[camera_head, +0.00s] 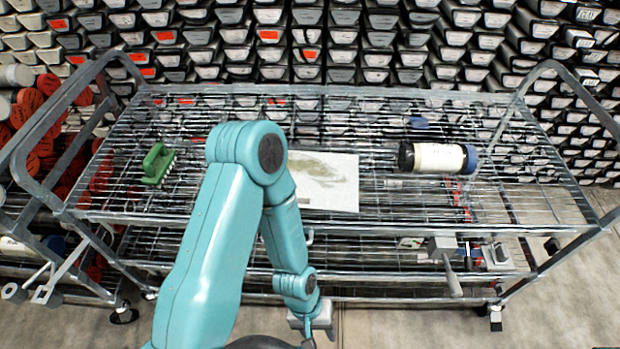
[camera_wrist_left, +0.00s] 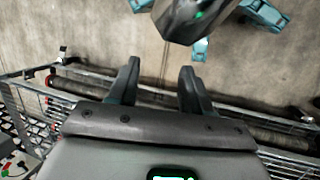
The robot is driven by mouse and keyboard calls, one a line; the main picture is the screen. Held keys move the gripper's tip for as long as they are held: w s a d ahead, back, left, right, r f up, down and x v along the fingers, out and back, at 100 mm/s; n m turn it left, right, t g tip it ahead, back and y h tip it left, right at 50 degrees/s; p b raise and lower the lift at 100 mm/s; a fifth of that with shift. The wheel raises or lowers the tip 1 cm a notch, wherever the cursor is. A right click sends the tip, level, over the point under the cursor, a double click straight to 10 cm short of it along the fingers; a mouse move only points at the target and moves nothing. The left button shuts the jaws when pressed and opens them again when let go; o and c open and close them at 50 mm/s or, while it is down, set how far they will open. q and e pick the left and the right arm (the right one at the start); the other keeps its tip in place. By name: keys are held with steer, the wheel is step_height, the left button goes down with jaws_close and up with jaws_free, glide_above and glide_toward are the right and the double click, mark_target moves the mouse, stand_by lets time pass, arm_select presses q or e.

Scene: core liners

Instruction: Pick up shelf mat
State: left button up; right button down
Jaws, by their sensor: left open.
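The shelf mat (camera_head: 330,182) is a flat, pale sheet with a greenish-grey stain. It lies on the wire top shelf (camera_head: 230,208) of a metal cart, near the middle, and its left part is hidden behind my left arm. My left gripper (camera_head: 314,330) hangs in front of the cart, at the bottom of the head view, apart from the mat. In the left wrist view, the fingers of my left gripper (camera_wrist_left: 158,85) are spread with nothing between them. The mat cannot be made out in that view. My right gripper is not seen.
A green brush (camera_head: 157,165) lies on the shelf's left part. A dark jar with a white label (camera_head: 438,157) lies on its side to the right of the mat. A lower shelf holds tools, including a grey-handled one (camera_head: 450,268). Racks of core boxes (camera_head: 340,45) stand behind.

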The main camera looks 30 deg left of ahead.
arm_select(q)
steer(key=w+a+r+n+h+p, duration=0.1)
steer(key=w+a+r+n+p, duration=0.1)
steer(key=w+a+r+n, duration=0.35)
steer(key=w+a+r+n+h+p, duration=0.1)
steer(key=w+a+r+n, duration=0.1)
steer(key=w+r+n, duration=0.55)
steer(key=w+a+r+n+t+y+p, duration=0.1)
steer(key=a+r+n+t+p, duration=0.2)
steer(key=a+r, duration=0.55)
steer(key=w+a+r+n+t+p, duration=0.1)
steer(key=w+a+r+n+t, duration=0.15)
steer(key=a+r+n, duration=0.45)
steer(key=m, duration=0.2)
glide_toward(309, 195)
steer(key=x, duration=0.3)
steer(key=shift+s+a+f, duration=0.1)
steer(key=shift+s+f, duration=0.1)
steer(key=shift+f, duration=0.05)
steer(key=x, duration=0.5)
steer(key=shift+w+d+r+p, duration=0.15)
steer(key=shift+w+d+p, duration=0.05)
steer(key=shift+p, duration=0.15)
steer(key=shift+w, duration=0.15)
